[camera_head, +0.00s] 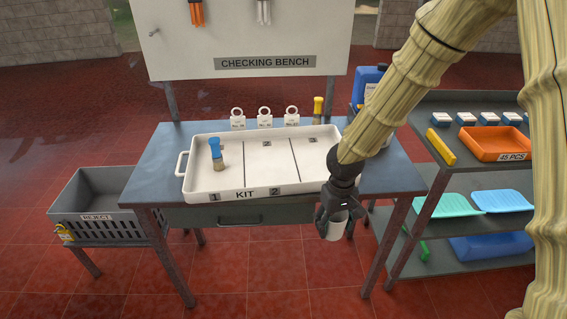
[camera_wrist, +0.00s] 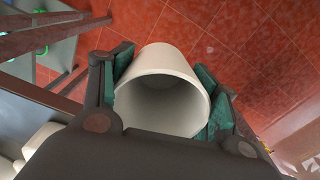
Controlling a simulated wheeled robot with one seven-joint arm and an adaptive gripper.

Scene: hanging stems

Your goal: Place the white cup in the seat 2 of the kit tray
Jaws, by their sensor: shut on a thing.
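The white cup (camera_head: 338,226) is held in my gripper (camera_head: 338,212), in front of the bench's front edge near the tray's right front corner. In the wrist view the cup (camera_wrist: 165,75) sits between both fingers (camera_wrist: 162,95), with its open mouth toward the camera. The white kit tray (camera_head: 205,191) lies on the bench and is split by dark lines. Seat 2 (camera_head: 268,165) is the middle section, marked 2 at the front, and looks empty. Seat 1 holds a blue-topped item (camera_head: 217,155). The tray's right front part is partly hidden by my arm.
Padlock-shaped tags (camera_head: 265,119) and a yellow-topped item (camera_head: 318,110) stand behind the tray. A blue jug (camera_head: 367,85) is at the back right. A grey reject bin (camera_head: 95,200) is at left, a shelf with an orange tray (camera_head: 493,143) at right.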

